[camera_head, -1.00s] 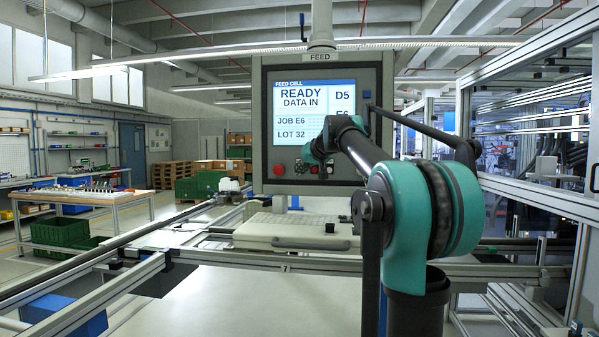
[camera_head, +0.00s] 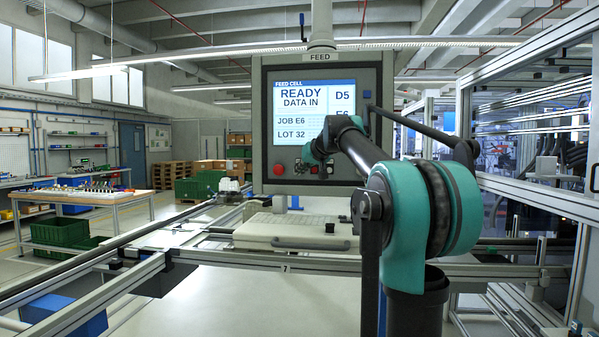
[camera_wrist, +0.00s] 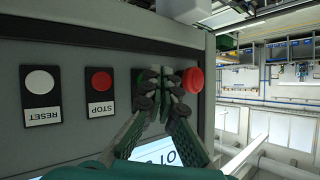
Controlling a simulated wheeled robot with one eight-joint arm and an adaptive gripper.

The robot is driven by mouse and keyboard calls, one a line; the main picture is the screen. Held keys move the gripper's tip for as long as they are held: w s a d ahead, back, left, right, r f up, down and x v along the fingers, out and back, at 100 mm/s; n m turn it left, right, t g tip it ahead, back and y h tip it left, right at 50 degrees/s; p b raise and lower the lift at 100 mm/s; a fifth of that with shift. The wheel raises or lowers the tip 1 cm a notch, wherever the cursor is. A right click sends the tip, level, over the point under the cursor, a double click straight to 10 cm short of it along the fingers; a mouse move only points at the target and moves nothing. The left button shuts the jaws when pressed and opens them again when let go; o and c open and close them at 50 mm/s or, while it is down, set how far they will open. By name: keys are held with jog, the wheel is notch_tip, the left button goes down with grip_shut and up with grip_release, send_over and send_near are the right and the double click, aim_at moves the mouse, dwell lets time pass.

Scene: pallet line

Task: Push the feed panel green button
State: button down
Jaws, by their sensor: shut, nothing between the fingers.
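The feed panel (camera_head: 378,90) hangs in the middle of the head view, its screen (camera_head: 300,105) reading READY, DATA IN, JOB E6, LOT 32. In the wrist view the panel face shows upside down. My gripper (camera_wrist: 158,78) is shut and empty, its fingertips at the panel face between the red STOP button (camera_wrist: 101,81) and the red mushroom button (camera_wrist: 192,80). The green button (camera_wrist: 138,76) is mostly hidden behind the fingertips; only a bit of green shows beside them. Whether the fingertips touch it, I cannot tell. In the head view my gripper (camera_head: 303,164) is small and partly hidden by the arm.
A white RESET button (camera_wrist: 39,82) sits beyond the STOP button. The red mushroom button stands out close beside my fingertips. Below the panel is a keyboard shelf (camera_head: 296,240). Aluminium rails and a framed enclosure (camera_head: 540,195) stand to the right.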

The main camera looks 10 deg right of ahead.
jog(key=shift+w, duration=0.2)
dwell(0.4)
jog(key=shift+w+d, duration=0.15)
jog(key=shift+w, duration=0.05)
jog(key=shift+w+d, duration=0.15)
jog(key=shift+w, duration=0.3)
dwell(0.8)
jog(key=shift+s, duration=0.1)
jog(key=shift+s+a, duration=0.3)
jog(key=shift+s, duration=0.45)
jog(key=s, duration=0.1)
jog(key=s+a, duration=0.1)
jog(key=s, duration=0.2)
jog(key=shift+s+a, duration=0.25)
jog(key=shift+s, duration=0.1)
dwell(0.8)
